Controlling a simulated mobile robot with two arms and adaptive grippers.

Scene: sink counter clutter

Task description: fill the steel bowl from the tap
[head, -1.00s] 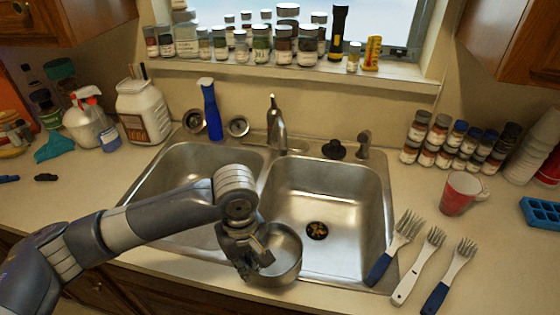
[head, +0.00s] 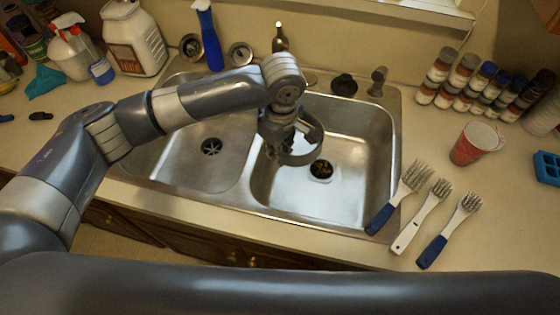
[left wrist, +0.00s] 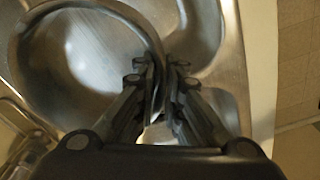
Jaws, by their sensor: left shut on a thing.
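The steel bowl (head: 303,157) hangs over the left part of the right sink basin (head: 352,180), partly hidden by my left gripper (head: 275,152). In the left wrist view, the fingers of my left gripper (left wrist: 166,75) are shut on the rim of the bowl (left wrist: 85,60), which extends to the left. The tap (head: 280,38) stands behind the sink; my wrist hides its lower part. No water stream shows. My right gripper is out of view.
Several brushes (head: 422,215) lie on the counter right of the sink. A red cup (head: 474,144) and several small jars (head: 463,75) stand behind them. A blue bottle (head: 208,38) stands behind the sink. The left basin (head: 190,165) is empty.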

